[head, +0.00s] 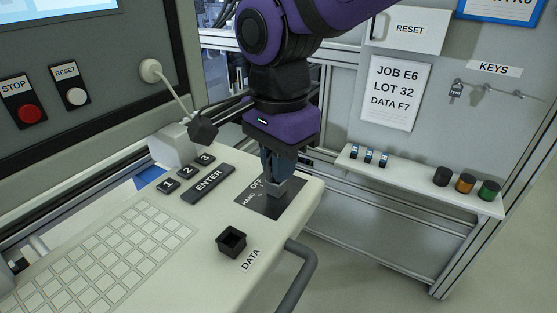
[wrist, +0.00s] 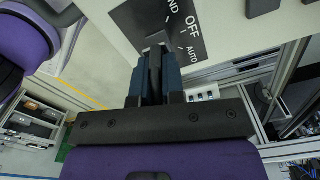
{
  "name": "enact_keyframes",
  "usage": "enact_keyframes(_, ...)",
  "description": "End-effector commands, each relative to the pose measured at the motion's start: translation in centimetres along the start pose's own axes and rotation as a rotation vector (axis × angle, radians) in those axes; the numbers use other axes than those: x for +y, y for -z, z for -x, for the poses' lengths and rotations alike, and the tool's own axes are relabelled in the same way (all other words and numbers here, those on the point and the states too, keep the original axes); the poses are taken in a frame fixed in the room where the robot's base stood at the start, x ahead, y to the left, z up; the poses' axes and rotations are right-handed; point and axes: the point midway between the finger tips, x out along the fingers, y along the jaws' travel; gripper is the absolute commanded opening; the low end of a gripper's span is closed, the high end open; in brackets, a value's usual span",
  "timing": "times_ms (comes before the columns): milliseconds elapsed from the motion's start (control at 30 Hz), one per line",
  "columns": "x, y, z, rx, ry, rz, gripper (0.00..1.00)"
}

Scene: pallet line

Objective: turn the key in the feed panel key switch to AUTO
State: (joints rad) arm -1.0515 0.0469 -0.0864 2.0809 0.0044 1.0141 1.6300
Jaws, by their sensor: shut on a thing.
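The key switch sits on a dark plate (head: 284,206) on the sloped feed panel, with HAND and OFF lettering in the head view. The plate (wrist: 187,19) also shows in the wrist view, with OFF and AUTO readable and HAND cut off by the frame edge. My gripper (head: 274,176) points down over the plate, its blue fingers shut on the key at the switch. The fingers (wrist: 156,62) reach the plate's edge in the wrist view. The key is mostly hidden by the fingers, and I cannot tell which mark it points to.
An ENTER key (head: 208,183), small numbered keys and a keypad lie left of the switch. A black square DATA socket (head: 231,240) is in front, with a grey handle (head: 296,277) along the panel edge. A shelf (head: 420,187) with small parts stands right; a TEST key (head: 455,91) hangs above.

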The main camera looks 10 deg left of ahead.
Motion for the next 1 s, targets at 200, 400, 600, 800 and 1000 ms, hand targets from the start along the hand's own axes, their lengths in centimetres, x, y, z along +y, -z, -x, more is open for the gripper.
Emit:
enact_keyframes(200, 0.12, -0.02, 0.0, 0.0, 0.0, -0.241, 0.0)
enact_keyframes(400, 0.22, -0.05, 0.0, -0.001, 0.0, -0.46, 0.0)
enact_keyframes(600, 0.24, -0.09, 0.0, 0.0, 0.0, -0.502, 0.4)
enact_keyframes(800, 0.23, -0.08, 0.0, 0.0, 0.0, -0.5, 0.42)
enact_keyframes(1000, 0.23, -0.07, 0.0, 0.0, 0.0, -0.5, 0.65)
